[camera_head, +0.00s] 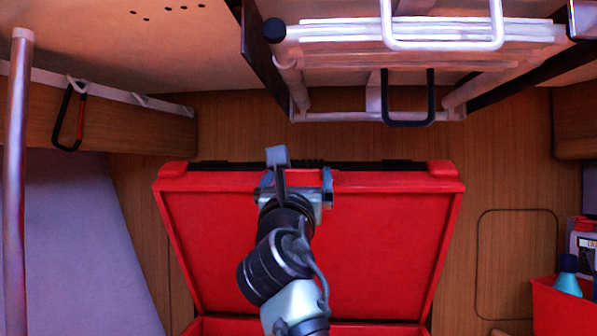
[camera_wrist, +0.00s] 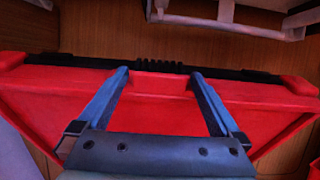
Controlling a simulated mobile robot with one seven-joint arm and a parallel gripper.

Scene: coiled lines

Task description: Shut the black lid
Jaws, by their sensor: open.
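The raised lid (camera_head: 375,245) stands open in the head view, its visible inner face red, with a black strip (camera_head: 375,165) along its top edge. The lid also fills the middle of the wrist view (camera_wrist: 260,110), with the black strip (camera_wrist: 70,62) and a ribbed black part at its top. My gripper (camera_head: 297,180) is at the middle of the lid's upper edge. In the wrist view its two blue-grey fingers (camera_wrist: 160,73) are spread apart, with the red upper edge showing between them. I cannot tell whether they touch it. My arm hides part of the lid.
The red box rim (camera_head: 372,329) shows below the lid. A folding rack (camera_head: 430,30) with white and black handles hangs above. A wooden wall (camera_head: 510,160) is behind. A red bin (camera_head: 560,305) with bottles stands at right, and a pole (camera_head: 17,180) at left.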

